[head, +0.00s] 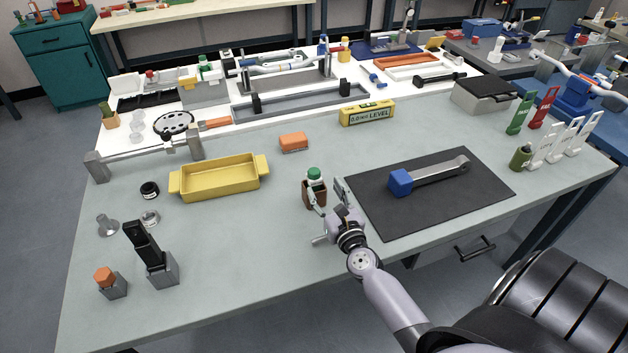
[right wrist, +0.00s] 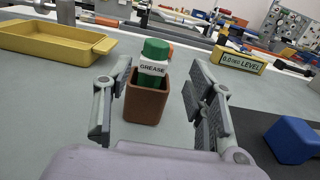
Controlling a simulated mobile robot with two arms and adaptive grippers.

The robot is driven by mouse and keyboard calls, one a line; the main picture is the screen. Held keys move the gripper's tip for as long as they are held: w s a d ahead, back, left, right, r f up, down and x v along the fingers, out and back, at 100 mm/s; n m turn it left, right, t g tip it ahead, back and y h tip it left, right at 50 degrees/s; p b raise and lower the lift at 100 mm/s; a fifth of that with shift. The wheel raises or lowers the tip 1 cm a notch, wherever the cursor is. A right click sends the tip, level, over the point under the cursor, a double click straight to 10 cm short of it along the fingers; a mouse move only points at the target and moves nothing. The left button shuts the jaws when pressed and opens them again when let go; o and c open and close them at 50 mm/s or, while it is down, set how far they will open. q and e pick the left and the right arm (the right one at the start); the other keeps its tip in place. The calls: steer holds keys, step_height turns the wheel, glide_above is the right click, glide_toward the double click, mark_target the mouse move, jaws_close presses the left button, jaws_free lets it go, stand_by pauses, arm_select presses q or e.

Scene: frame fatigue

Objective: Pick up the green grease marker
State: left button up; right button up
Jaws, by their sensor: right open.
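The green grease marker (head: 315,174) has a green cap and a white label reading GREASE. It stands upright in a small brown holder (head: 312,196) on the grey-green table. In the right wrist view the marker (right wrist: 153,64) rises out of the brown holder (right wrist: 144,104), its lower part hidden inside. My right gripper (head: 326,194) is low over the table just in front of the holder. In the right wrist view its fingers (right wrist: 158,110) are spread to the left and right of the holder, with nothing held. My left gripper is not in view.
A yellow tray (head: 217,181) stands to the left, and an orange block (head: 293,142) lies behind. A black mat (head: 472,207) with a blue-ended wrench (head: 432,173) lies to the right. A yellow level (head: 367,113) lies farther back.

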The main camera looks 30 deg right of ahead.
mark_target(316, 179)
steer(key=x, duration=0.4)
steer(key=p+x, duration=0.1)
steer(key=x, duration=0.2)
steer(key=shift+w+a+r, duration=0.1)
steer(key=shift+w+a, duration=0.1)
steer(key=shift+a, duration=0.1)
steer(key=shift+c, duration=0.2)
steer(key=shift+s, duration=0.1)
steer(key=shift+c, duration=0.7)
jaws_close()
